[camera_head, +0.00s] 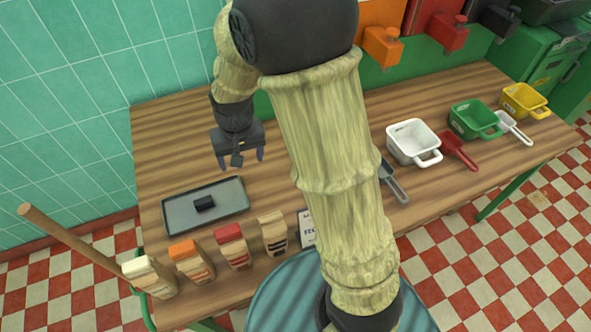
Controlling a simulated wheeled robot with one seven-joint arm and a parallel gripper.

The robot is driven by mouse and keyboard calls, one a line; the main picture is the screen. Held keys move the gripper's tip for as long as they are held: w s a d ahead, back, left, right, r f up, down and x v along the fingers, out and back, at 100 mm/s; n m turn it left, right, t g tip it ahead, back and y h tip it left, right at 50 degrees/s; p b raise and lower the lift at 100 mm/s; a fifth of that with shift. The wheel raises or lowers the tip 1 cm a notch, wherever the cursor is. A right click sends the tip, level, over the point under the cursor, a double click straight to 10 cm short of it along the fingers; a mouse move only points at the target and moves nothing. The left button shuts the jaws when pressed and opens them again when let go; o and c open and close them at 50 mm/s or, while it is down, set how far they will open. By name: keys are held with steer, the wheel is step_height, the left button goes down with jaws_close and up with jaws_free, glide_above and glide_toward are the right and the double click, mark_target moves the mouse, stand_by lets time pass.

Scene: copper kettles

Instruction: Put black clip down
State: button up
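A small black block-like piece (204,203), which looks like the black clip, lies on the grey tray (180,216) at the left of the table. My gripper (239,163) is above the table, behind and to the right of the tray. Its two fingers point down and are spread apart. A small dark part shows between them; it is too small to tell whether it belongs to the gripper. The gripper is apart from the black piece on the tray.
Several packets (233,247) stand along the front edge. White (413,142), green (475,119) and yellow (523,101) tubs stand right with scoops. Coloured dispensers (382,46) are behind. A wooden handle (70,240) rises at left. Wood behind the tray is clear.

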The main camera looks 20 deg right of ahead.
steer(key=s+d+r+t, duration=0.1)
steer(key=s+d+r, duration=0.2)
steer(key=s+d, duration=0.7)
steer(key=shift+s+d, duration=0.15)
steer(key=shift+s, duration=0.15)
step_height(320, 180, up, 2)
steer(key=shift+p, duration=1.05)
